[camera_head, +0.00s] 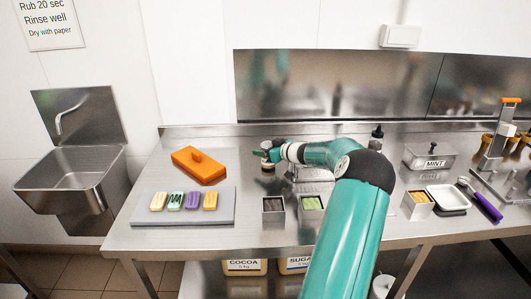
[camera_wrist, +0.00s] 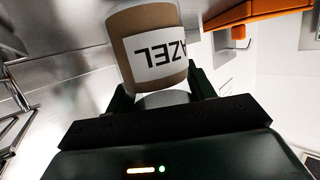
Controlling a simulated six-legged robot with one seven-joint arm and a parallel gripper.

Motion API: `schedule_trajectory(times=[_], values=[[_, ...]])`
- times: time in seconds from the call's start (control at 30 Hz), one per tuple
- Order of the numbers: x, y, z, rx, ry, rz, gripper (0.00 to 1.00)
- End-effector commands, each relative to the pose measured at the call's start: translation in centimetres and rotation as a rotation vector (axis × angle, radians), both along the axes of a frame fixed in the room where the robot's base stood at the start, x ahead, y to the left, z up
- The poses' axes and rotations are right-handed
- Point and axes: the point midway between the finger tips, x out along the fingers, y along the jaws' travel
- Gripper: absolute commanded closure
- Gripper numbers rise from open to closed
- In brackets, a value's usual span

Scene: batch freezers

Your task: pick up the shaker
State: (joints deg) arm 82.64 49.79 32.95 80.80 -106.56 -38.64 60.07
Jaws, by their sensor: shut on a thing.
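The shaker is a brown cylinder with a white label reading "AZEL" upside down in the wrist view (camera_wrist: 157,18). My gripper (camera_wrist: 160,84) is shut on it, with one dark finger on each side. In the head view the shaker (camera_head: 267,167) is small and partly hidden by my gripper (camera_head: 266,154), above the middle of the steel table. I cannot tell whether its base touches the table.
Two small square tins (camera_head: 273,211) stand in front.

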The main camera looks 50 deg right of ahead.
Motion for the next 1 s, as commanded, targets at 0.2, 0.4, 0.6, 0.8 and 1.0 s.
schedule_trajectory(times=[0.2,0.4,0.6,0.8,1.0], values=[[-0.4,0.2,3.0,-0.005,0.000,0.001,0.69],[-2.8,1.0,5.9,-0.004,-0.001,0.000,0.69],[-6.8,2.3,9.3,-0.004,0.001,-0.002,0.69],[-10.9,3.7,11.2,-0.003,0.000,0.000,0.69],[-12.9,4.4,12.1,-0.001,-0.001,-0.001,0.69]])
